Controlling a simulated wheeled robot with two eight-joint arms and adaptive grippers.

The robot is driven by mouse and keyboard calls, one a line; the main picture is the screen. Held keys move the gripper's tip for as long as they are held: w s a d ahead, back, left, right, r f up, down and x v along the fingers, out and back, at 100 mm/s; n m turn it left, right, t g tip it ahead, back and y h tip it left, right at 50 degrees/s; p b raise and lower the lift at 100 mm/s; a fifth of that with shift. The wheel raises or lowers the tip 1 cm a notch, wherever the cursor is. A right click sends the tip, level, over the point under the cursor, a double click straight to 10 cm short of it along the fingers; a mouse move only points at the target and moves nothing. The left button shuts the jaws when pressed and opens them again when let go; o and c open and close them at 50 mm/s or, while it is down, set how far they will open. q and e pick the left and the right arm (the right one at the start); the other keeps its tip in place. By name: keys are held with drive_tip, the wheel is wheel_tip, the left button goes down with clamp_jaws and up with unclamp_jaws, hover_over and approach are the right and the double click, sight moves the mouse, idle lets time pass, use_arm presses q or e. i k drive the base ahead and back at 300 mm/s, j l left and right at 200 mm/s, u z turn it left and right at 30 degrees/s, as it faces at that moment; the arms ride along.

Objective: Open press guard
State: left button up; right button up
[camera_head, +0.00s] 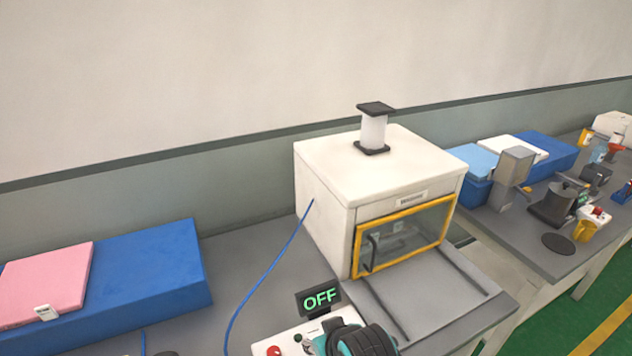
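The press (325,200) is a white box-shaped machine on the grey table, with a white and black cylinder (374,131) on top. Its guard is a clear panel in a yellow frame (405,208) on the front face, and it looks shut. A dark handle (371,250) shows at the guard's left side. Some grey parts behind the panel are too dim to tell. No gripper fingers show. A teal and black rounded part at the bottom edge is cut off, and I cannot tell what it belongs to.
A control box (272,349) with a red button and a green "OFF" display (319,298) stands in front of the press. A blue cable (269,272) runs to the press's side. A blue block (170,270) with a pink pad (45,278) lies left. Tools crowd the right table.

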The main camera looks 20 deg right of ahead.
sight(452, 196)
drive_tip(key=k+l+z, duration=0.15)
drive_tip(key=l+z, duration=0.15)
drive_tip(key=k+l+z, duration=0.1)
drive_tip(key=l+z, duration=0.55)
drive_tip(key=i+l+z, duration=0.1)
drive_tip(key=i+l, duration=0.05)
drive_tip(key=i, duration=0.1)
